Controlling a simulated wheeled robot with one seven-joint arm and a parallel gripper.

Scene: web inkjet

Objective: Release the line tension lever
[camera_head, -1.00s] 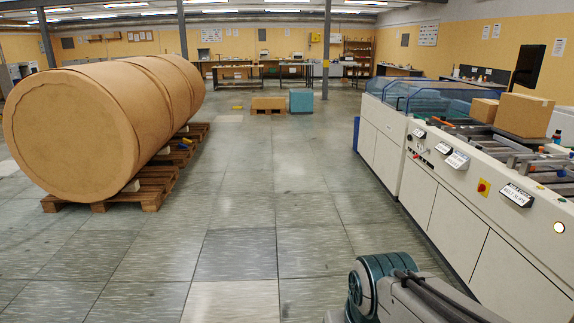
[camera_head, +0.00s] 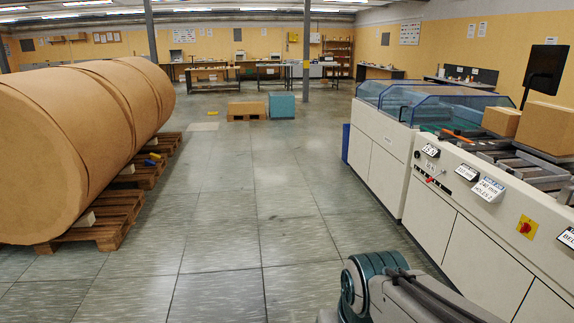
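No part that I can clearly tell as the line tension lever shows. A long white machine (camera_head: 455,220) with a control panel runs along the right side. A small red-tipped handle (camera_head: 430,179) sticks out from its front panel; it is too small to tell what it is. A red knob on a yellow plate (camera_head: 526,227) sits farther right on the same front. Part of my arm, with a teal joint, shows at the bottom right. My gripper is out of view.
A huge brown paper roll (camera_head: 75,135) lies on wooden pallets (camera_head: 105,216) at the left. A tiled floor aisle (camera_head: 235,230) is clear between roll and machine. A teal box (camera_head: 282,105) and a pallet with a brown box (camera_head: 247,109) stand at its far end.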

